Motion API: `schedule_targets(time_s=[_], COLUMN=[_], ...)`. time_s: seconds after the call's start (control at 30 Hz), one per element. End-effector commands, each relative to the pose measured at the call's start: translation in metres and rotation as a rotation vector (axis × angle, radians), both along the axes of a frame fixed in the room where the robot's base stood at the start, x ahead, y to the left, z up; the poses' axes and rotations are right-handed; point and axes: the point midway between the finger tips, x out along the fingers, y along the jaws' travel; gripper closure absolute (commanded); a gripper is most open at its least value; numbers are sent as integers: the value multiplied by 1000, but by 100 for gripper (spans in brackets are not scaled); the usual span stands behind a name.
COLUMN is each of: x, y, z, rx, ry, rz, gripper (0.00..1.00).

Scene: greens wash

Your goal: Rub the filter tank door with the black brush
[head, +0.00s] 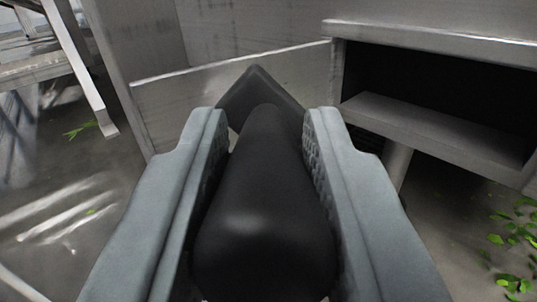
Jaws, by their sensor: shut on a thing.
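My gripper (265,130) is shut on the black brush (262,200), whose thick dark handle lies between the two grey fingers. The brush points away from me, and its dark angular head (258,85) shows beyond the fingertips. The head overlaps a grey metal panel (180,100), which may be the filter tank door. I cannot tell whether the brush touches the panel.
At the right is a metal box with a dark opening (430,90) and a ledge (430,125), on a post (397,163). Green leaves (515,235) lie on the floor at the right. A metal frame (85,85) stands at the upper left. The grey floor at the left is mostly clear.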

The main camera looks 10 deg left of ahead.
Motion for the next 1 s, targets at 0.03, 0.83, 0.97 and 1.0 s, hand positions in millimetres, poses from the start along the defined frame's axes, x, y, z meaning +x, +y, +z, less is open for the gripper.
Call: schedule_targets(time_s=[0.03, 0.83, 0.97, 1.0], x=[1, 18, 21, 22], y=[1, -18, -21, -23], z=[1, -1, -2, -2], rx=[0, 1, 0, 0], ry=[-2, -3, -2, -2], rz=[2, 2, 1, 1], gripper=[97, 97, 97, 97])
